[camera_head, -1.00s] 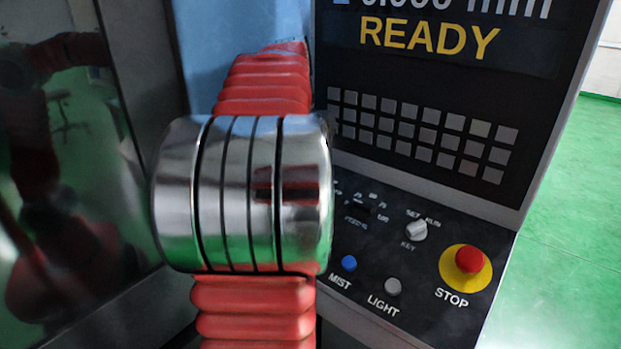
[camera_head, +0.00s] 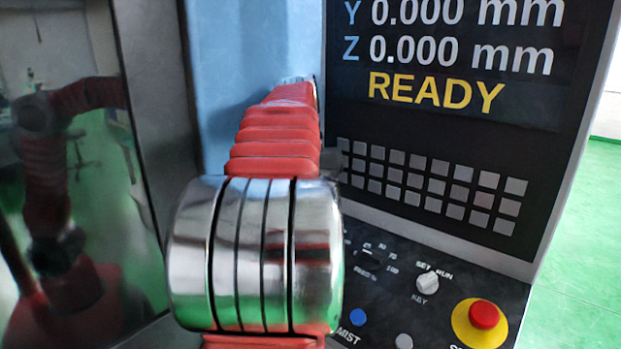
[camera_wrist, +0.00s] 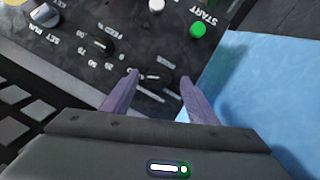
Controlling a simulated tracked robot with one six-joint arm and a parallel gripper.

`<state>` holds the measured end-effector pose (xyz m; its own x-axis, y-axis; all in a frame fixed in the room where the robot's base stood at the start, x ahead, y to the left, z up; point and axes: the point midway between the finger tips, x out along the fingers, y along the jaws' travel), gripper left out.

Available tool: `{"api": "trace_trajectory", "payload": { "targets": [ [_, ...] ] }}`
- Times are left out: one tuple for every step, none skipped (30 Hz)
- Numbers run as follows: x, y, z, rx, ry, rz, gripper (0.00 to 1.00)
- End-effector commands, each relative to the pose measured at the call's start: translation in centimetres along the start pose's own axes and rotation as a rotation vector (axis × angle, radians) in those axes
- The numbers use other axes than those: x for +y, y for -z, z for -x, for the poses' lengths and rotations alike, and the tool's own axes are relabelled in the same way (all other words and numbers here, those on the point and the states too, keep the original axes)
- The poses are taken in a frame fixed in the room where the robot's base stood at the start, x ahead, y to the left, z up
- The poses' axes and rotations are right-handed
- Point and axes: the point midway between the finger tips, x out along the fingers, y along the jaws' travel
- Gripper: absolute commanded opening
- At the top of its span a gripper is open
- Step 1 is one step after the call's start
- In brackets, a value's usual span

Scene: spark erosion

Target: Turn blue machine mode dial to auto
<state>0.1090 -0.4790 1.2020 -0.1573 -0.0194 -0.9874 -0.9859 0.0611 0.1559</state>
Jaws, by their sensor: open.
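In the wrist view, my gripper (camera_wrist: 158,78) is open over the dark control panel (camera_wrist: 135,48). White marks and small lettering show between and just beyond its two purple fingers. I cannot make out the mode dial or its setting there; it blends into the dark panel. A dark feed dial (camera_wrist: 101,44) with a white pointer and numbers lies up and left of the fingers. In the head view, my arm hides the left part of the panel, and my gripper does not show.
The head view shows the red stop button (camera_head: 484,315), key switch (camera_head: 428,283), blue mist button (camera_head: 358,317), keypad (camera_head: 430,185) and READY screen (camera_head: 440,70). The wrist view shows the green start button (camera_wrist: 198,30) and the blue machine body (camera_wrist: 265,90). Green floor is open at right.

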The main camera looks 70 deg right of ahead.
Motion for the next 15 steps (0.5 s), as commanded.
{"api": "trace_trajectory", "payload": {
  "targets": [
    [-0.1,0.1,0.8,0.002,0.001,0.000,0.53],
    [-0.1,0.1,1.3,0.003,0.001,0.000,0.53],
    [-0.1,0.1,1.9,0.003,0.001,0.000,0.53],
    [-0.1,0.1,2.4,0.002,0.001,0.000,0.53],
    [-0.1,0.1,2.8,0.003,0.001,0.000,0.53],
    [-0.1,0.1,3.4,0.002,0.001,0.000,0.53],
    [-0.1,0.1,3.8,0.002,0.001,0.000,0.53],
    [-0.1,0.1,4.2,0.002,0.001,0.000,0.53],
    [-0.1,0.1,4.8,0.001,0.001,0.000,0.53],
    [-0.1,0.1,5.2,0.002,0.001,0.000,0.53],
    [-0.1,0.0,5.6,0.000,0.001,0.000,0.53],
    [-0.1,0.1,6.1,0.001,0.001,0.000,0.53],
    [-0.1,0.1,6.5,0.001,0.001,0.001,0.53],
    [-0.1,0.1,6.9,0.001,0.001,0.001,0.53],
    [-0.1,0.1,7.3,0.001,0.001,0.001,0.53]
  ]
}}
